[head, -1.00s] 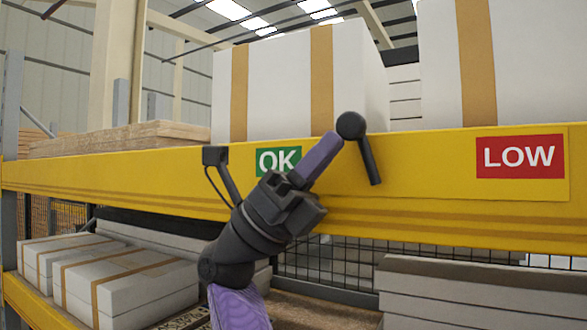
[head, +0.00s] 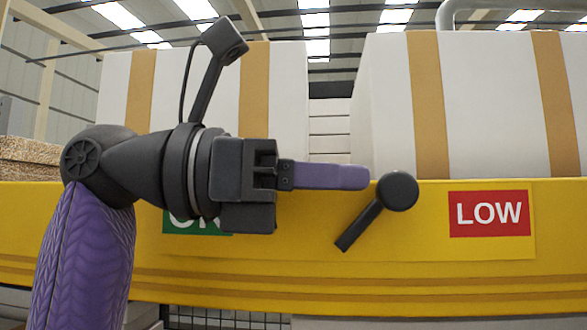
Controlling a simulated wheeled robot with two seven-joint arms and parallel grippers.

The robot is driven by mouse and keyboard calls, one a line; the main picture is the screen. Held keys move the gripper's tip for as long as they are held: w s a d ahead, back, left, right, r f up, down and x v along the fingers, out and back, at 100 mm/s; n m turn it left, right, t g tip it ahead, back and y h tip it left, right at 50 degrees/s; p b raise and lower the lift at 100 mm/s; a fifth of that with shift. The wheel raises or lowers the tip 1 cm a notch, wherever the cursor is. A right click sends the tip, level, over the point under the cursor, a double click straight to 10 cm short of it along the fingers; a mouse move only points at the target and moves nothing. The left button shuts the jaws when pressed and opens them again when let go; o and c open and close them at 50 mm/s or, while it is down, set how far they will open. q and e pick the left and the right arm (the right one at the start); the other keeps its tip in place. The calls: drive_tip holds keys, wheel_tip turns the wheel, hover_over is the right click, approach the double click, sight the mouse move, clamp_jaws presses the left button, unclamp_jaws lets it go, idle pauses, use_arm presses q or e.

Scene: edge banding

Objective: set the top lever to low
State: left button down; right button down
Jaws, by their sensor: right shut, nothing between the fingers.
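The lever is a dark grey rod (head: 361,225) with a round knob (head: 397,190) at its upper end, on the yellow beam between the two signs. It leans up and to the right, with the knob on the LOW side. The red LOW sign (head: 489,213) is to its right. The green OK sign (head: 184,226) is mostly hidden behind my right arm. My right gripper (head: 360,178) comes in from the left, shut and empty, its purple fingers level. Their tips are at the knob's left side; I cannot tell whether they touch it. My left gripper is not in view.
White boxes with tan straps, one at left (head: 206,85) and one at right (head: 490,100), stand on the shelf behind the yellow beam (head: 450,280). A stack of boards (head: 28,158) lies at the far left. The beam's front right of the lever is clear.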

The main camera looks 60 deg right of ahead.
drive_tip(key=shift+s+d, duration=0.1)
drive_tip(key=shift+s, duration=0.25)
drive_tip(key=shift+s, duration=0.1)
idle(0.6)
